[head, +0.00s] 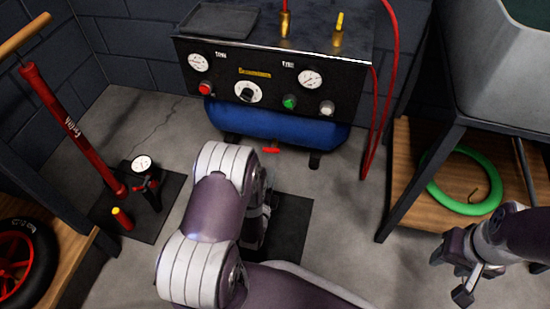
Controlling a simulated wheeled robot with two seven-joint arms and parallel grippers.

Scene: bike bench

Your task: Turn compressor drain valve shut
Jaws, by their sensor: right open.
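The compressor has a black panel (268,78) over a blue tank (283,123) and stands on the floor at the back. A small red handle (270,150) shows under the tank, set crosswise in the picture; it looks like the drain valve. My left arm reaches up in front of the tank and bends down. My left gripper (254,232) is mostly hidden behind that arm, below and nearer than the red handle, and its jaws cannot be made out. My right gripper (452,276) is at the lower right, open and empty, far from the compressor.
A red floor pump (72,130) stands on a dark mat at the left, near a wheel (18,262) on a wooden shelf. A red hose (378,120) hangs at the compressor's right. A green ring (463,183) lies on a low wooden shelf (408,150) at the right.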

